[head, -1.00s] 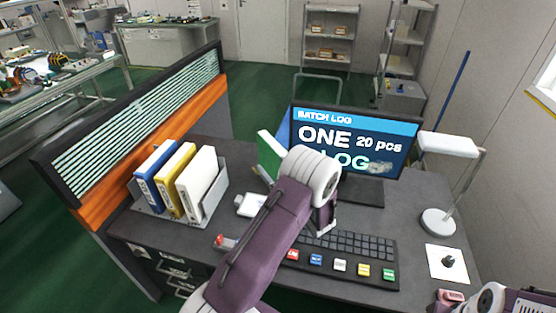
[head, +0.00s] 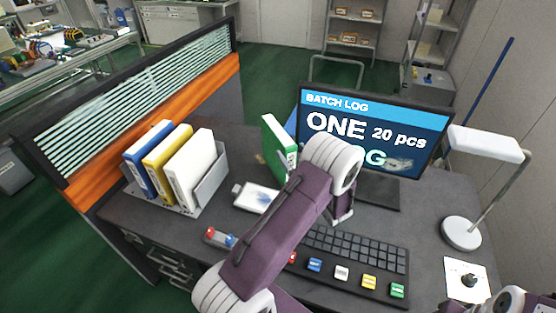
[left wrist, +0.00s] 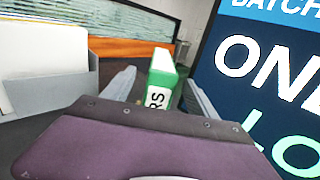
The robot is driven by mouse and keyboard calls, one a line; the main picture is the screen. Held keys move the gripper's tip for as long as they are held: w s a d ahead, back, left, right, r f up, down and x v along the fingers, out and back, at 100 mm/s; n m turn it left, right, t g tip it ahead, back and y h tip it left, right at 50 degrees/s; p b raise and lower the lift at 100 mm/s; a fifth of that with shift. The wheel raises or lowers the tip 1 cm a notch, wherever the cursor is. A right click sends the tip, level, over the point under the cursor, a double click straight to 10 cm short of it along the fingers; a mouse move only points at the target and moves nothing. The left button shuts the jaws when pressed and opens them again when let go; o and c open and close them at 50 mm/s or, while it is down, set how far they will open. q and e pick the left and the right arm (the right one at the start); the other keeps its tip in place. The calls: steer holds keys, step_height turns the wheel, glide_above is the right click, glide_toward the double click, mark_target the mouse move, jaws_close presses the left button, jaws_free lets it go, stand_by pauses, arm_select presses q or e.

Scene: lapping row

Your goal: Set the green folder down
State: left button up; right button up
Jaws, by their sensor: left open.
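The green folder (head: 277,148) stands on the desk left of the monitor, its lower part partly behind my left arm in the head view. In the left wrist view the green folder (left wrist: 161,78), with a white spine label, stands between the fingers of my left gripper (left wrist: 160,88). The left jaws are open, with a clear gap on the left side and a smaller one on the right. The left fingers are hidden behind my wrist in the head view. My right gripper is out of view; only part of the right arm shows at the bottom right.
A grey rack (head: 212,184) holds blue, yellow and white binders on the left. The monitor (head: 420,125) stands close on the right. A white item (head: 253,198), a keyboard (head: 350,252), coloured buttons and a lamp (head: 461,233) occupy the desk. An orange-edged partition (head: 150,130) borders it.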

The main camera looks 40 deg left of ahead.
mark_target(291, 159)
arm_select(q)
steer(key=f, duration=0.1)
steer(key=f+b, duration=0.2)
steer(key=shift+w+f, duration=0.25)
steer(key=shift+f, duration=0.1)
steer(key=shift+s+f+b, duration=0.1)
steer(key=shift+f+b, duration=0.25)
steer(key=shift+b, duration=0.1)
steer(key=shift+a+r, duration=0.1)
steer(key=shift+r, duration=0.1)
steer(key=x, duration=0.9)
steer(key=shift+f+p, duration=0.1)
steer(key=shift+p, duration=0.25)
steer(key=c, duration=0.4)
jaws_close()
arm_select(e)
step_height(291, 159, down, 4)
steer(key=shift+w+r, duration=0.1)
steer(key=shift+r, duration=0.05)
